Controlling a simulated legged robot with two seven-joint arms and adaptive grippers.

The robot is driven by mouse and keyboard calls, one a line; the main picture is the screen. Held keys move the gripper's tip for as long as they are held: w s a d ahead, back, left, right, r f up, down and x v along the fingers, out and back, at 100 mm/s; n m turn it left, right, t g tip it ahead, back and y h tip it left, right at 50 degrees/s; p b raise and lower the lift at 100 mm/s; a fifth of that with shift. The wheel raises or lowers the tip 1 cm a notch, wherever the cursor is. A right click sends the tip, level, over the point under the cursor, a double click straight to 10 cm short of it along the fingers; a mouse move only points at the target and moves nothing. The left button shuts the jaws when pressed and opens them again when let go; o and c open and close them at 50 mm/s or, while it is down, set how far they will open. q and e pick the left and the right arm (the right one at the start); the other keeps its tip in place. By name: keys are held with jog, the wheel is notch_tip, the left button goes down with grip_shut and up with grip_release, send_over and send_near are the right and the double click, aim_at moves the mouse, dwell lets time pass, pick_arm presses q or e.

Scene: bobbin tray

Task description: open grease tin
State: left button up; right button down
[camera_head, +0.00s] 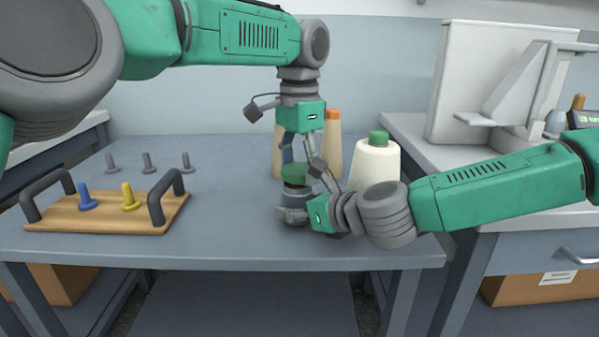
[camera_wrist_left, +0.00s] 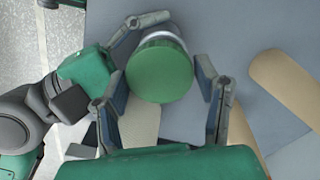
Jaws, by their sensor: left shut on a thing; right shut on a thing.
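The grease tin (camera_head: 297,190) has a grey body and a green lid (camera_head: 295,172), and stands upright near the front edge of the table. In the left wrist view the round lid (camera_wrist_left: 160,72) lies between my two left fingers, with a pale rim showing behind it. My left gripper (camera_head: 297,162) points straight down from above and is shut on the lid. My right gripper (camera_head: 296,212) comes in low from the right and is shut on the tin's body, hiding its lower part. I cannot tell whether there is a gap between lid and body.
A wooden tray (camera_head: 100,224) with two dark handles holds a blue bobbin (camera_head: 87,198) and a yellow bobbin (camera_head: 130,198) at the left. Thread cones, one white with a green top (camera_head: 374,167), stand close behind my grippers.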

pick_arm(q)
jog(key=shift+r, duration=0.1)
jog(key=shift+r, duration=2)
pick_arm(e)
jog(key=c, duration=0.6)
grip_release()
notch_tip(320, 180, up, 4)
send_over(340, 245)
jog(key=shift+w+r, duration=0.15)
jog(key=shift+w, duration=0.05)
jog(key=shift+s, duration=0.15)
pick_arm(q)
jog(key=shift+a+f, duration=0.1)
pick_arm(e)
jog(key=shift+s, duration=0.1)
